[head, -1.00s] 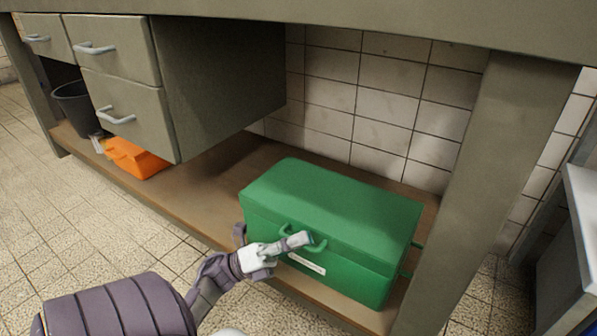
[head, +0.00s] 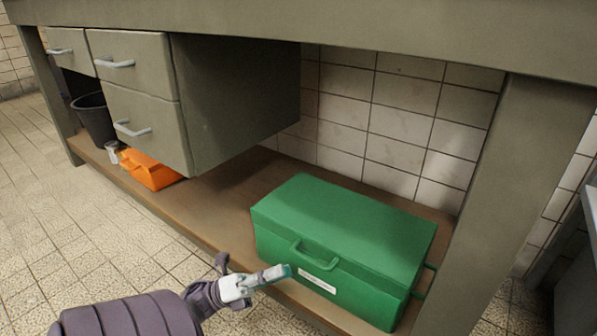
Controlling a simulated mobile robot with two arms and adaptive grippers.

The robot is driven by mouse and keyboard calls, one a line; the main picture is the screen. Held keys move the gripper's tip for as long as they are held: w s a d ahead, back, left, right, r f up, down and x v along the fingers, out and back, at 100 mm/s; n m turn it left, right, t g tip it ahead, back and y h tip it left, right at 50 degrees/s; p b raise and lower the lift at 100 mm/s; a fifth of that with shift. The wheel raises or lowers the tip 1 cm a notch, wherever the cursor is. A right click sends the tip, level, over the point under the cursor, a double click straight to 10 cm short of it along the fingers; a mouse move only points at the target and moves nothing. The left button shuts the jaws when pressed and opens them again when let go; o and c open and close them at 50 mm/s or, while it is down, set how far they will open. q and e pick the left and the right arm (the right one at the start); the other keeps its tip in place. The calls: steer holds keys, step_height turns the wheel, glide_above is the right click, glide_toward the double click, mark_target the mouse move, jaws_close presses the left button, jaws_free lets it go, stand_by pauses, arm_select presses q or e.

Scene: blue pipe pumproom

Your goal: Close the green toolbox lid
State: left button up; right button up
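The green toolbox (head: 345,246) stands on the brown lower shelf of the workbench, right of centre in the head view. Its lid (head: 345,218) lies flat on the body and looks shut, with a thin seam along the front. A green handle and a white label show on the front face. My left gripper (head: 278,273) is in front of the toolbox's lower left front, near the shelf edge; I cannot tell whether it touches the box. It holds nothing that I can see, and its finger opening is unclear. My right gripper is not in view.
An orange box (head: 150,172) and a dark bin (head: 94,120) are on the left of the shelf (head: 225,195). Grey drawers (head: 140,120) hang above the shelf's left part. The bench leg (head: 500,200) stands close right of the toolbox. The tiled floor in front is open.

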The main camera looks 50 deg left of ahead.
arm_select(q)
steer(key=v, duration=0.4)
steer(key=shift+s+f, duration=0.1)
steer(key=shift+s, duration=0.05)
stand_by(0.4)
